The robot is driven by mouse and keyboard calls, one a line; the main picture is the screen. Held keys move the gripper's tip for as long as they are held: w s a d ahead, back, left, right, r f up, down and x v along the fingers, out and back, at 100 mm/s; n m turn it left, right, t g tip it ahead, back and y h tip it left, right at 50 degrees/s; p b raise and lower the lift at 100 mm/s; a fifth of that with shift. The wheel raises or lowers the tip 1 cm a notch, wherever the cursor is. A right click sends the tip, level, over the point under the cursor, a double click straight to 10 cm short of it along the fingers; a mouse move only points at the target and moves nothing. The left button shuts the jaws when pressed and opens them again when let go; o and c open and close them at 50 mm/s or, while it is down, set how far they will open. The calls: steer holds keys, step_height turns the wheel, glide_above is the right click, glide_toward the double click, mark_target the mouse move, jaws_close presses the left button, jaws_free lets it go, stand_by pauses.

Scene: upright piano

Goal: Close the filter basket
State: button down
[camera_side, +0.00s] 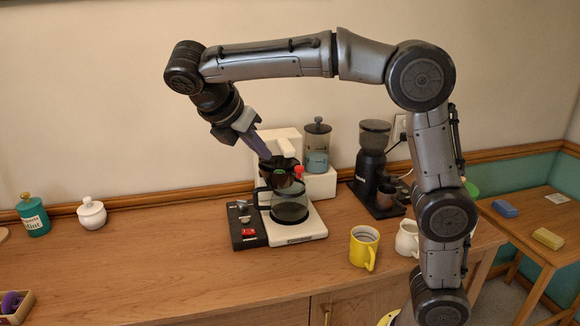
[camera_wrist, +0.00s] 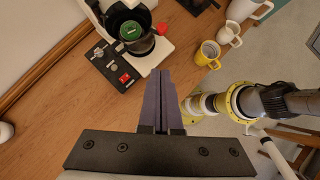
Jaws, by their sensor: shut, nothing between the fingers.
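The coffee maker (camera_side: 318,185) is white with a dark switch panel and stands on the wooden counter. Its dark filter basket (camera_side: 281,178) sits above the glass carafe (camera_side: 290,207). A red tab (camera_side: 299,171) sticks out at the basket's right side. In the wrist view the basket (camera_wrist: 129,27) shows from above, its top uncovered, with a round green piece inside and the red tab (camera_wrist: 162,28) beside it. My gripper (camera_side: 266,156) is shut and empty, pointing down just above and left of the basket in the side view. Its purple-grey fingers (camera_wrist: 160,74) are pressed together in the wrist view; contact with the basket cannot be told.
A coffee grinder (camera_side: 371,160) stands right of the coffee maker. A yellow mug (camera_side: 363,247) and a white jug (camera_side: 407,239) stand in front of it. A teal jar (camera_side: 33,216) and a white sugar pot (camera_side: 91,214) are at the left. The counter's front left is largely clear.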

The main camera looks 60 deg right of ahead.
mark_target(298, 171)
steer(key=shift+d+r+x, duration=0.3)
steer(key=shift+d+x, duration=0.05)
steer(key=shift+x, duration=1.7)
steer(key=shift+d+r+x, duration=0.25)
steer(key=shift+d+x, duration=0.05)
steer(key=shift+x, duration=1.75)
steer(key=shift+d+r+x, duration=0.3)
steer(key=shift+d+x, duration=0.05)
steer(key=shift+x, duration=1.75)
steer(key=shift+s, duration=0.15)
steer(key=shift+s+d+n+t, duration=0.25)
steer(key=shift+d+n+t, duration=0.05)
steer(key=shift+n, duration=0.1)
steer(key=s+d+n+t, duration=0.2)
steer(key=d+n, duration=0.1)
steer(key=d, duration=0.3)
steer(key=shift+s+d, duration=0.35)
steer(key=shift+a, duration=0.1)
